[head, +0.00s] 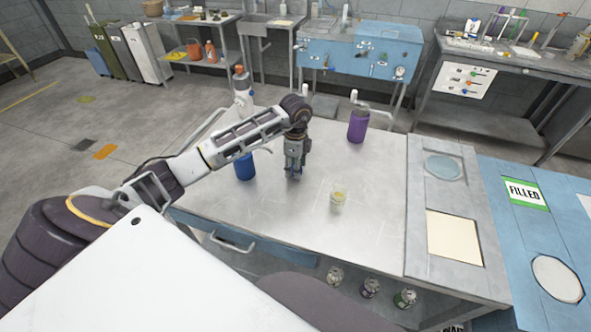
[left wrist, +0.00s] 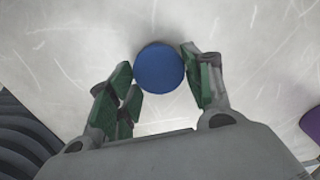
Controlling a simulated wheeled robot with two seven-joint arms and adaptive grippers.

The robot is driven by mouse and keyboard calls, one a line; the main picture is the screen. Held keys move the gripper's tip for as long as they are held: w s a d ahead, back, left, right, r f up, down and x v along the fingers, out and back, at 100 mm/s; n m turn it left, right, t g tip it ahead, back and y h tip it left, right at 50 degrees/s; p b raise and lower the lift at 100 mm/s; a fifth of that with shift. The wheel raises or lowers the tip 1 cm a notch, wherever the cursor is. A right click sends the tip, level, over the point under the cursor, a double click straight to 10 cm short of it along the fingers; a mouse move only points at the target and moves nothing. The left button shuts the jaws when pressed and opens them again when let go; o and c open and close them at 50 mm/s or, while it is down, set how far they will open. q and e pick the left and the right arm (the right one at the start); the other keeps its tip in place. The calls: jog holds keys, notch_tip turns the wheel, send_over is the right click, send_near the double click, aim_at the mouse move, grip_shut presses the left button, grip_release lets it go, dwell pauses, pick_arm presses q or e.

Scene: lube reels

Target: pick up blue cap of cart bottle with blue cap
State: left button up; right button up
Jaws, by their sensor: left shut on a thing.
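The blue cap (left wrist: 159,69) is a round blue disc seen from above in the left wrist view, between the green-padded fingers. My left gripper (head: 293,176) points down just above the steel table in the head view and is shut on the cap. In that view the fingers hide the cap. I cannot tell whether a bottle is under it. My right gripper is not in view.
A blue container (head: 245,167) stands left of my left gripper, partly behind my arm. A purple container (head: 357,128) stands at the table's back. A small jar (head: 338,203) stands to the right. Several bottles sit on the shelf below. The steel tabletop (head: 385,215) is mostly clear.

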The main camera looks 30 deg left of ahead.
pick_arm(q)
notch_tip(320, 180, up, 7)
jog(key=shift+r+b, duration=0.1)
jog(key=shift+b, duration=0.3)
jog(key=shift+r, duration=0.65)
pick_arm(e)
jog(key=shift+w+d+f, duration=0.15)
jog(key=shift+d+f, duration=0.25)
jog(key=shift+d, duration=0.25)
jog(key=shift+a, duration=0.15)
